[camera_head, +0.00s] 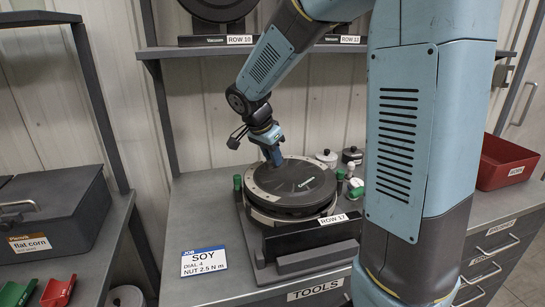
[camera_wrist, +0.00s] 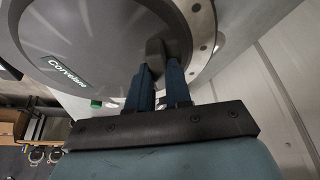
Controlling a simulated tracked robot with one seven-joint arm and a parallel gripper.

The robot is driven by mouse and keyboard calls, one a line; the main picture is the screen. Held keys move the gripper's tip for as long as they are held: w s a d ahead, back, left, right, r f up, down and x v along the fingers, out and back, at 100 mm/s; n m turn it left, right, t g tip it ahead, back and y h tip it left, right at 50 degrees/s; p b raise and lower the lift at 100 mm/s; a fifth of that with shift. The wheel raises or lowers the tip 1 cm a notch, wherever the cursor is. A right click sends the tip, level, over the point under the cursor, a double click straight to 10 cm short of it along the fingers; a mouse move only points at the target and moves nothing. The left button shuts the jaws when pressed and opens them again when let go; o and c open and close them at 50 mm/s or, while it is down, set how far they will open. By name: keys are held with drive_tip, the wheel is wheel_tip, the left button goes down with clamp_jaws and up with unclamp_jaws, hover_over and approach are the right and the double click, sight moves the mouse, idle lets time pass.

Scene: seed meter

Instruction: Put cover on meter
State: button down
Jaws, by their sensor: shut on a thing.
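The round dark cover (camera_head: 290,182), with a grey rim and a "Corvelane"-style label, lies on or just over the seed meter (camera_head: 300,213) on its stand marked ROW 17. I cannot tell if it is fully seated. My gripper (camera_head: 273,154) is at the cover's back left edge. In the wrist view, the blue fingers of my gripper (camera_wrist: 160,80) are shut on a dark tab of the cover (camera_wrist: 90,45). The far side of the meter is hidden by the cover and my arm.
A job card reading SOY (camera_head: 204,261) lies left of the stand on the grey bench (camera_head: 180,222). Green knobs and small jars (camera_head: 327,158) stand near the meter. A red bin (camera_head: 505,163) sits at right, a grey flat corn box (camera_head: 50,215) at left. A shelf is above.

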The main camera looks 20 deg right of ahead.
drive_tip(key=shift+f, duration=1.1)
idle(2.1)
drive_tip(key=c, duration=1)
unclamp_jaws()
drive_tip(key=shift+c, duration=0.3)
drive_tip(key=shift+r, duration=0.1)
drive_tip(key=shift+r, duration=4.7)
drive_tip(key=s+d+r+n+t+y, duration=0.1)
drive_tip(key=s+n, duration=0.5)
drive_tip(key=s, duration=0.6)
drive_tip(key=s+d+r+n+t+y, duration=0.1)
drive_tip(key=s+n, duration=0.5)
drive_tip(key=s, duration=0.6)
drive_tip(key=shift+s+d+r+t+y, duration=0.25)
drive_tip(key=shift+d+r+t+y, duration=0.15)
drive_tip(key=shift+d+t+y, duration=0.5)
